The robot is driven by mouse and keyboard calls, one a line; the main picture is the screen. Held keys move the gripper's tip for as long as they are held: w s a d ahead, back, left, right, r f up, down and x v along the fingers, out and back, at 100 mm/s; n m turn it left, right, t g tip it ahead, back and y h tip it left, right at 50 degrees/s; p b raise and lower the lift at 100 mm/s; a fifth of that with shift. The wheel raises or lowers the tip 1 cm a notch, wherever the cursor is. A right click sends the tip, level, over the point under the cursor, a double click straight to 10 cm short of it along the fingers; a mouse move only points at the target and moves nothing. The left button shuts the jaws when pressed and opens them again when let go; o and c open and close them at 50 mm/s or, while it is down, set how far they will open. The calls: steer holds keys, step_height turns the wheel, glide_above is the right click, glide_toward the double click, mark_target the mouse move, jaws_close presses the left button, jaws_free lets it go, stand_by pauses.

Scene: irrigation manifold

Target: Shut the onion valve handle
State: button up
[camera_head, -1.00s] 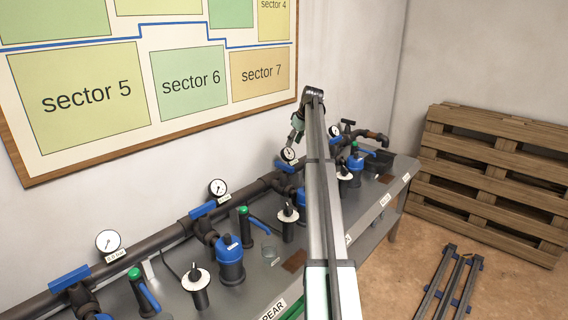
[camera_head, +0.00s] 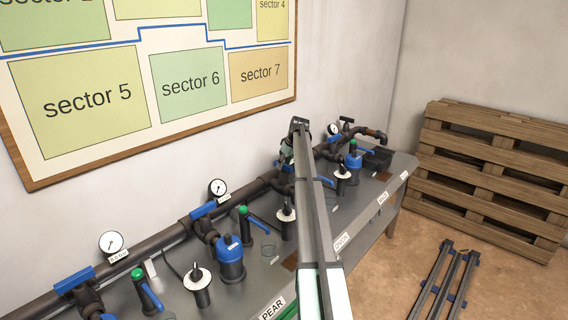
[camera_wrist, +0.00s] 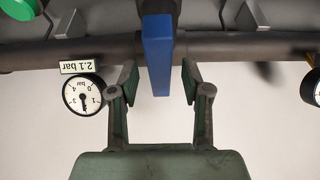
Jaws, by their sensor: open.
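In the wrist view a blue valve handle (camera_wrist: 158,55) lies across the dark pipe, its free end between the fingers of my gripper (camera_wrist: 160,82). The fingers are open, with a gap on each side of the handle. A round gauge (camera_wrist: 84,95) tagged 2.1 bar is beside the left finger. In the head view my arm reaches over the bench to the main pipe and hides this handle. The onion label (camera_head: 341,242) is on the bench's front edge, right of my arm.
Blue handles (camera_head: 203,208) (camera_head: 74,279) sit along the main pipe (camera_head: 150,241) to the left. Green-capped posts, blue filters (camera_head: 230,258) and white-disc posts crowd the bench. Rails (camera_head: 450,280) lie on the floor.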

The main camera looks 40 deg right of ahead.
jaws_close()
steer(key=shift+m, duration=0.4)
steer(key=m+h+b, duration=0.1)
steer(key=m+b, duration=0.1)
steer(key=shift+a+f+m, duration=0.1)
steer(key=shift+a+m, duration=0.05)
steer(key=shift+m, duration=0.15)
steer(key=m+h, duration=0.1)
steer(key=m, duration=0.1)
steer(key=m+h+b, duration=0.1)
steer(key=m, duration=0.2)
steer(key=shift+g, duration=0.3)
steer(key=m, duration=0.2)
steer(key=m+g+h+b, duration=0.1)
steer(key=m, duration=0.2)
steer(key=shift+w+a+h, duration=0.1)
steer(key=shift+w+h, duration=0.05)
steer(key=shift+h, duration=0.15)
steer(key=shift+m+g+h+b, duration=0.3)
steer(key=shift+m+g+b, duration=0.6)
steer(key=shift+m, duration=1.4)
